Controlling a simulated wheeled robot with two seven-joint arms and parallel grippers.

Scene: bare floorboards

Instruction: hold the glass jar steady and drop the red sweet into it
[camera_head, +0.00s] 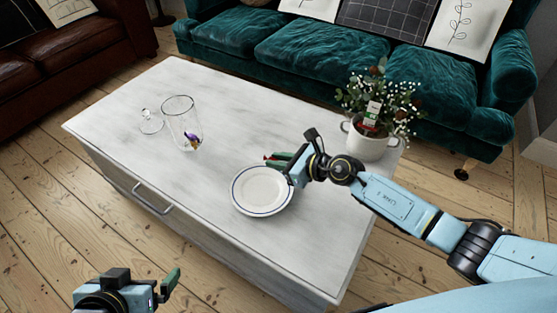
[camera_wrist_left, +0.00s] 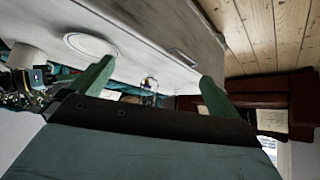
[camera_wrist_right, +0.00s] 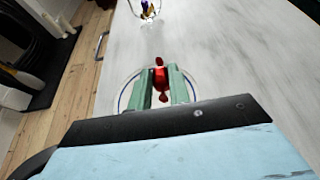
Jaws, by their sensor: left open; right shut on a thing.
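The clear glass jar (camera_head: 182,123) stands upright and open on the table, with a few wrapped sweets (camera_head: 192,142) at its bottom. Its glass lid (camera_head: 150,121) lies beside it on the left. My right gripper (camera_head: 272,159) is above the far edge of a plate, shut on the red sweet (camera_wrist_right: 160,79). The red sweet shows between the green fingers in the right wrist view, apart from the jar. My left gripper (camera_head: 165,290) is open and empty, low in front of the table; its spread fingers show in the left wrist view (camera_wrist_left: 155,85).
A white plate with a blue rim (camera_head: 262,191) lies on the pale table (camera_head: 110,133). A potted plant (camera_head: 371,141) stands at the table's right end. A green sofa (camera_head: 300,50) stands behind. The tabletop between plate and jar is clear.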

